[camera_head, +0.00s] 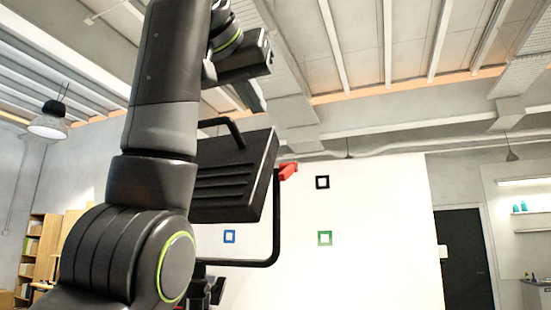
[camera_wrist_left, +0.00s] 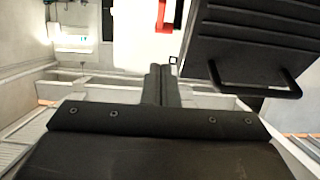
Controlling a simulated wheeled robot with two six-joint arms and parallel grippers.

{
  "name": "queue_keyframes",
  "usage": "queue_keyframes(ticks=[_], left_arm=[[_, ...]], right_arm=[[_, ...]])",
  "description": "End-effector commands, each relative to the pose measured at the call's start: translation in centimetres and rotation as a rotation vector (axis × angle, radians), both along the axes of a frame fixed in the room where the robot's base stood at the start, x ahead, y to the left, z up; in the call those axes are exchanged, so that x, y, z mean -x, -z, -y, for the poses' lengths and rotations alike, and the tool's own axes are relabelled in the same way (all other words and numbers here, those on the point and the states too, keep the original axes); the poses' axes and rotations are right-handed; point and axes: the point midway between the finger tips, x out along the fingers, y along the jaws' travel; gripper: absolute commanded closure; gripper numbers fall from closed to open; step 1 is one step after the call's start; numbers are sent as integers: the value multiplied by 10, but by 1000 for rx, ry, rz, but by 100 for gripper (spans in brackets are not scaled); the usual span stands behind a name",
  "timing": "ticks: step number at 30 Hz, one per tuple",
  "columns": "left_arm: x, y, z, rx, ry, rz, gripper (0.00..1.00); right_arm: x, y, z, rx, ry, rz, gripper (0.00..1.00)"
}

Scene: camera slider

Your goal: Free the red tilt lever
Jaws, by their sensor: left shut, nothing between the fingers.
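The red tilt lever (camera_head: 288,170) sits at the upper right end of a black U-shaped yoke (camera_head: 276,220), beside a black ribbed lamp head (camera_head: 235,178). In the left wrist view the red lever (camera_wrist_left: 164,14) is at the top middle, beyond my fingertips and apart from them. The lamp head (camera_wrist_left: 262,35) fills the upper right there, with its black handle (camera_wrist_left: 262,88) below. My left gripper (camera_head: 256,100) is above the lamp head, its fingers shut and empty; they also show in the left wrist view (camera_wrist_left: 161,72). My left arm hides part of the lamp head's left side.
A white backdrop (camera_head: 380,230) with blue, black and green square marks stands behind the lamp. A black knob (camera_head: 217,291) sits low under the yoke. A pendant lamp (camera_head: 48,122) hangs far left. The space right of the lever looks clear.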

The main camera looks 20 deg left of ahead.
Motion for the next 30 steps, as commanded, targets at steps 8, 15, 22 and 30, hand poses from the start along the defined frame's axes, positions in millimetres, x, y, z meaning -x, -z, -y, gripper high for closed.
queue_keyframes(ticks=[8,15,22,30], left_arm=[[-31,5,1,-3,-1,-4,100],[-81,19,3,-3,-1,-5,100],[-106,45,4,-3,-1,0,100],[-114,60,5,-3,0,0,100]], right_arm=[[-1,-24,0,0,0,1,64],[-1,-43,0,0,0,2,64],[-1,-48,0,0,0,2,64],[-2,-51,0,0,0,2,64]])
